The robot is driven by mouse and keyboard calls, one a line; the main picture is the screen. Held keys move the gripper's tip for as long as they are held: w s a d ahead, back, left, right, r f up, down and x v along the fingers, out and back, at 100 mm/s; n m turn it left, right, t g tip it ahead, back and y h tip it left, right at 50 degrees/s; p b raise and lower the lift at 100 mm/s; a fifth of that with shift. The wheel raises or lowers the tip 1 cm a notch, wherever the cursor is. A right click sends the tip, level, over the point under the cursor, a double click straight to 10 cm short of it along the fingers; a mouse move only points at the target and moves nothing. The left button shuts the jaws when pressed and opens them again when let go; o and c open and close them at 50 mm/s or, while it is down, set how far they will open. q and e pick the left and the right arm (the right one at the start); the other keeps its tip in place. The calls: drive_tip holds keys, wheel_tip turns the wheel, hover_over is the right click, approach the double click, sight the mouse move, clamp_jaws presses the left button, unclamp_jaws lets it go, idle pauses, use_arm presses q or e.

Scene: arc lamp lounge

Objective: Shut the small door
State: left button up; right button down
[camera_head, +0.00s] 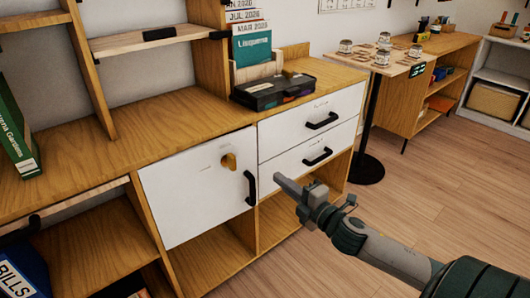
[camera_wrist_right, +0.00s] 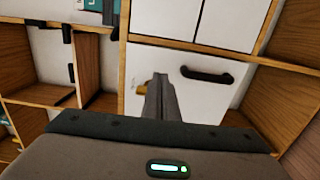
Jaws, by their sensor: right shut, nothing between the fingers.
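The small door (camera_head: 190,195) is a white panel in the wooden cabinet, with a black upright handle (camera_head: 250,188) near its right edge and a yellow piece (camera_head: 229,162) near its top. It looks close to flush with the frame; I cannot tell whether a narrow gap remains. The door also shows in the right wrist view (camera_wrist_right: 215,98), turned on its side. My right gripper (camera_head: 280,182) is shut and empty, just right of the handle in the picture, in front of the cabinet. Its fingers (camera_wrist_right: 162,100) hide part of the door in the wrist view. My left gripper is out of view.
Two white drawers (camera_head: 310,112) with black handles sit right of the door. A black box (camera_head: 272,92) stands on the cabinet top. Open shelves lie below and left. A round-based table (camera_head: 366,170) stands to the right. The wooden floor (camera_head: 440,180) on the right is clear.

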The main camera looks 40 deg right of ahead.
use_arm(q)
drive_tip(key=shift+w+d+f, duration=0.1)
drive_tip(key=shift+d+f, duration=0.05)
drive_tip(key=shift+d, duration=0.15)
use_arm(e)
drive_tip(key=shift+s+r+m+h, duration=0.3)
drive_tip(key=shift+s+r, duration=0.1)
drive_tip(key=shift+s, duration=0.35)
drive_tip(key=shift+w, duration=0.2)
drive_tip(key=b, duration=0.1)
approach(251, 152)
drive_tip(key=w, duration=0.4)
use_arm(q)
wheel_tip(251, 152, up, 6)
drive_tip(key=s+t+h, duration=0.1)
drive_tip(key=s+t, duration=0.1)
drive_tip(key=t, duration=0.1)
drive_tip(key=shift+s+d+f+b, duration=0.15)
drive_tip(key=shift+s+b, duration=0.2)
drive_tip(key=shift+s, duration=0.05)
use_arm(e)
drive_tip(key=shift+w+a, duration=0.1)
drive_tip(key=shift+w, duration=1.1)
drive_tip(key=shift+w, duration=0.1)
